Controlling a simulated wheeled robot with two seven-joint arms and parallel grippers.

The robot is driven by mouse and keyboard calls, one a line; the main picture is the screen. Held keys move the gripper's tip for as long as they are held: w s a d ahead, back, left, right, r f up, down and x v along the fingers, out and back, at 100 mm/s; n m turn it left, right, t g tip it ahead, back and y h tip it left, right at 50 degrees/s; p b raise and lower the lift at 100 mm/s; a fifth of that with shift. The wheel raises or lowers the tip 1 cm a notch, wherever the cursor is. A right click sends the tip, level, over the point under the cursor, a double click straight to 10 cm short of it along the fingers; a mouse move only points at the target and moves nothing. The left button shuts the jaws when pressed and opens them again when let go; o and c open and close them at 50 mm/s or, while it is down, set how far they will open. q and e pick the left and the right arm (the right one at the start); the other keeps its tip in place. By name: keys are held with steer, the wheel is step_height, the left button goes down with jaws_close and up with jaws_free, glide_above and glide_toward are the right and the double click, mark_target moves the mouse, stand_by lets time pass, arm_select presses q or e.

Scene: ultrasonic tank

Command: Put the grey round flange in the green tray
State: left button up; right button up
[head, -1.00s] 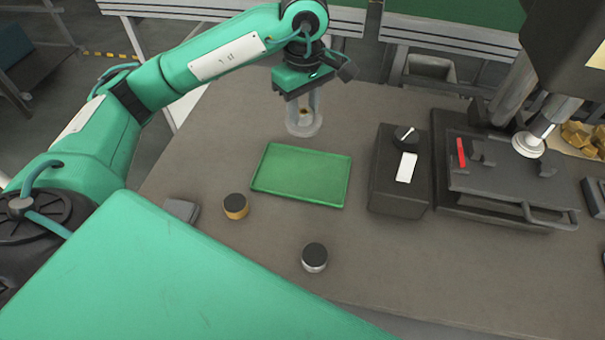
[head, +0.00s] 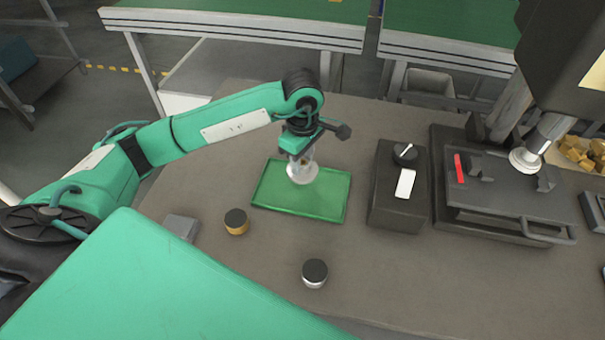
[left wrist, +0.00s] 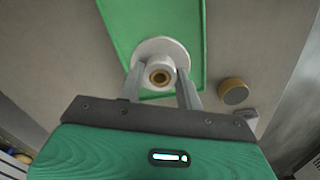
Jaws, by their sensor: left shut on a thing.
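The grey round flange (head: 302,177) is a pale disc with a raised hub. My left gripper (head: 301,160) is shut on it, and in the left wrist view the fingers (left wrist: 158,82) pinch the hub of the flange (left wrist: 148,47). The flange is over the upper middle of the green tray (head: 270,197); I cannot tell whether it touches the tray floor. The tray is shallow and otherwise looks empty, and it also shows behind the flange in the left wrist view (left wrist: 122,20). My right gripper is not in view.
A brass knob-like part with a black top (head: 236,221) and a silver one (head: 314,272) stand in front of the tray. A small grey block (head: 181,226) lies at left. A dark control box (head: 398,205) stands right of the tray, beside a lidded machine (head: 495,200).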

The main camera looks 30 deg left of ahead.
arm_select(q)
step_height(320, 180, down, 3)
steer(key=shift+r, duration=0.1)
step_height(320, 180, down, 4)
steer(key=shift+p, duration=0.5)
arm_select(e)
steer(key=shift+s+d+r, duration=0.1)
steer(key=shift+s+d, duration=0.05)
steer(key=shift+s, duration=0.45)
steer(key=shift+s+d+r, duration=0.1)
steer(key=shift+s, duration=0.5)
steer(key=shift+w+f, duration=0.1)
arm_select(q)
steer(key=o, duration=0.6)
steer(key=shift+f, duration=0.25)
steer(key=o, duration=0.5)
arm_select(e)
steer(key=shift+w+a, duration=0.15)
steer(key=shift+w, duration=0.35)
arm_select(q)
steer(key=shift+r, duration=0.15)
